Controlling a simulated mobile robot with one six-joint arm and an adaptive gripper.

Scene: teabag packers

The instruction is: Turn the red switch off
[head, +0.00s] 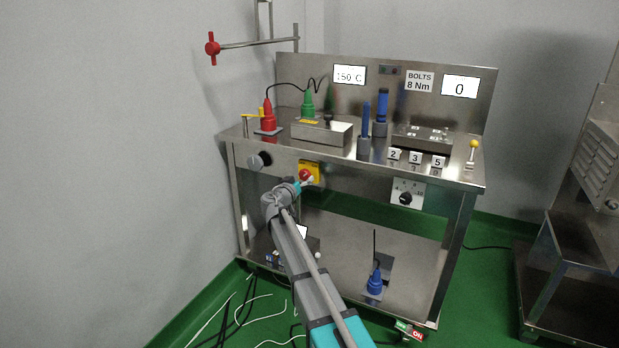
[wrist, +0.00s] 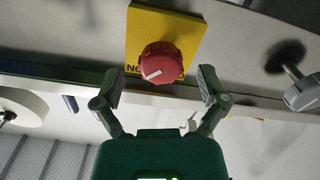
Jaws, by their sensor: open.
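The red switch (wrist: 160,63) is a round red knob with a white pointer line, mounted on a yellow plate (wrist: 183,27). In the wrist view the pointer line lies slanted, near sideways. In the head view the red switch (head: 305,175) sits on the front panel of the steel bench, partly covered by my arm's end. My gripper (wrist: 160,88) is open and empty. Its two fingers stand on either side of the knob in the wrist view, apart from it. Whether the fingertips reach the knob's depth cannot be told. Lettering on the plate is partly hidden.
A black dial on a white plate (head: 406,194) is to the right on the bench front (head: 350,190). A grey round knob (head: 257,162) is to the left. Red (head: 268,118) and green (head: 308,105) tools stand on top. Loose cables (head: 245,310) lie on the floor.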

